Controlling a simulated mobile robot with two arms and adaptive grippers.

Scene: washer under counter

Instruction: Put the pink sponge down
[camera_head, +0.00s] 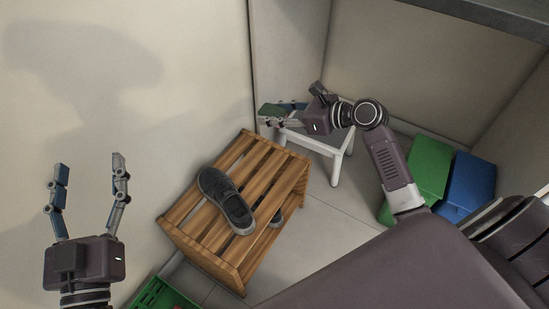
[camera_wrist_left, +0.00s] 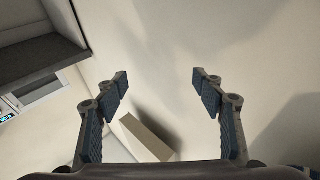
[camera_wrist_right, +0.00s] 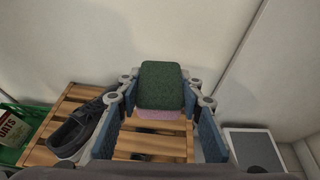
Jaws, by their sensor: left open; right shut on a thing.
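The sponge (camera_wrist_right: 160,88) has a dark green top and a pink lower layer, and it sits between the fingers of my right gripper in the right wrist view. My right gripper (camera_head: 280,112) is shut on it, and the sponge's green face (camera_head: 270,109) also shows in the head view. There the gripper is between the slatted wooden bench and the white stool, raised above the floor. My left gripper (camera_head: 90,178) is open and empty in front of the wall at the left. It also shows open in the left wrist view (camera_wrist_left: 160,78).
A slatted wooden bench (camera_head: 190,220) holds a dark shoe (camera_head: 225,200), with another shoe partly visible below. A white stool (camera_head: 335,165) stands in the corner. Green (camera_head: 428,165) and blue (camera_head: 468,185) boxes are at the right. A green crate (camera_head: 158,296) is at the bottom.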

